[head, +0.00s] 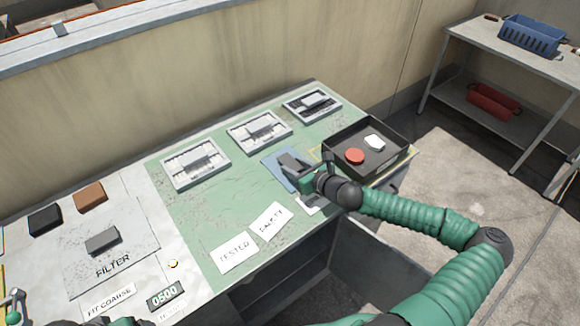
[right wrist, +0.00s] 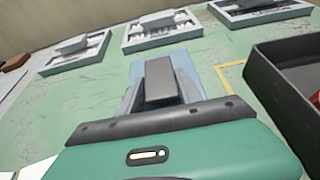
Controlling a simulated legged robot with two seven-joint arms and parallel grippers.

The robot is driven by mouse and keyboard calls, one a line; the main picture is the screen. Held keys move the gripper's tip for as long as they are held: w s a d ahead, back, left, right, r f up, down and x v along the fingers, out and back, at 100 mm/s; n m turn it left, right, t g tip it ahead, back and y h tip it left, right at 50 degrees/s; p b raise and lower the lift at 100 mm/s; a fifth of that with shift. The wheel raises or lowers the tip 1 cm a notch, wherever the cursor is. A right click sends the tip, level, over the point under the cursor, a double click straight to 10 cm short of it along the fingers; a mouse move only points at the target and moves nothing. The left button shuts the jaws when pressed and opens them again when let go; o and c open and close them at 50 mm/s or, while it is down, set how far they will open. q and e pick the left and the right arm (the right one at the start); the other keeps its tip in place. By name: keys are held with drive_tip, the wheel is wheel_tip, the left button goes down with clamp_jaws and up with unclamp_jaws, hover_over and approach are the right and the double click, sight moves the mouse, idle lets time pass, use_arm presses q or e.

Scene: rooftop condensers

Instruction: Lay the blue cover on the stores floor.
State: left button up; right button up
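A flat blue sheet (head: 272,163), which looks like the blue cover, lies on the green part of the bench, with a grey block on top (head: 293,162). My right gripper (head: 297,166) is low over it, pointing at the block. In the right wrist view the grey block (right wrist: 160,82) sits between my two fingers, with blue sheet (right wrist: 168,55) showing beyond. I cannot tell whether the fingers press on the block. My left gripper (head: 12,306) shows only in part at the lower left edge. No label reading "stores" is legible.
A black tray (head: 390,165) holding a red disc (head: 355,156) and a white piece (head: 374,142) stands right of my gripper. Three grey framed units (head: 195,164) line the bench's back. A shelf unit (head: 480,40) bears a blue basket (head: 532,36) and a red bin (head: 494,103).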

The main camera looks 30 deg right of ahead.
clamp_jaws()
drive_tip(key=shift+r, duration=0.1)
